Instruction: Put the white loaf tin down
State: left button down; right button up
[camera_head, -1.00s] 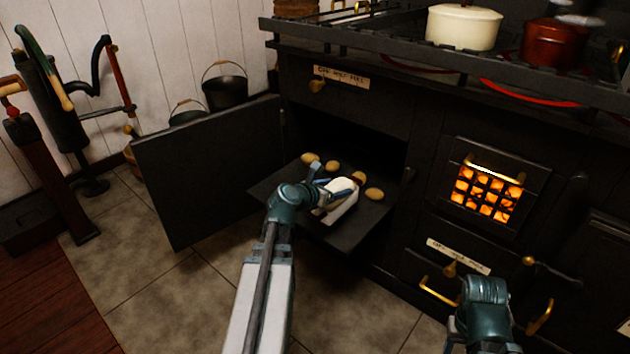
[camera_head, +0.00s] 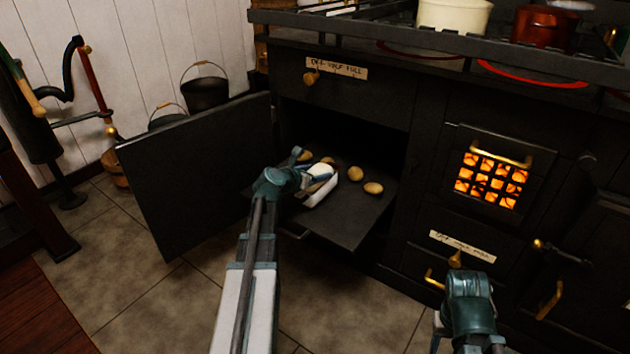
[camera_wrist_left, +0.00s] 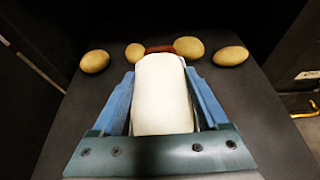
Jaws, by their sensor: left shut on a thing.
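My left gripper (camera_head: 311,172) is shut on the white loaf tin (camera_head: 320,190), over the dark flat shelf (camera_head: 345,222) that juts from the open oven. In the left wrist view the tin (camera_wrist_left: 162,95) lies lengthwise between the two blue fingers, with a reddish-brown piece at its far end. I cannot tell whether the tin's underside touches the shelf. My right arm's teal end (camera_head: 470,305) is at the lower right in the head view; its fingers cannot be made out.
Several round tan lumps, like potatoes or rolls (camera_head: 373,188), lie on the shelf beyond and beside the tin. The open oven door (camera_head: 200,175) stands to the left. A glowing fire grate (camera_head: 490,182) is at the right. The shelf's front right is bare.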

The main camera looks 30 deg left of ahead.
pick_arm(q)
jog(key=shift+f, duration=0.6)
jog(key=shift+r, duration=0.1)
pick_arm(e)
jog(key=shift+f, duration=0.5)
jog(key=shift+f, duration=0.1)
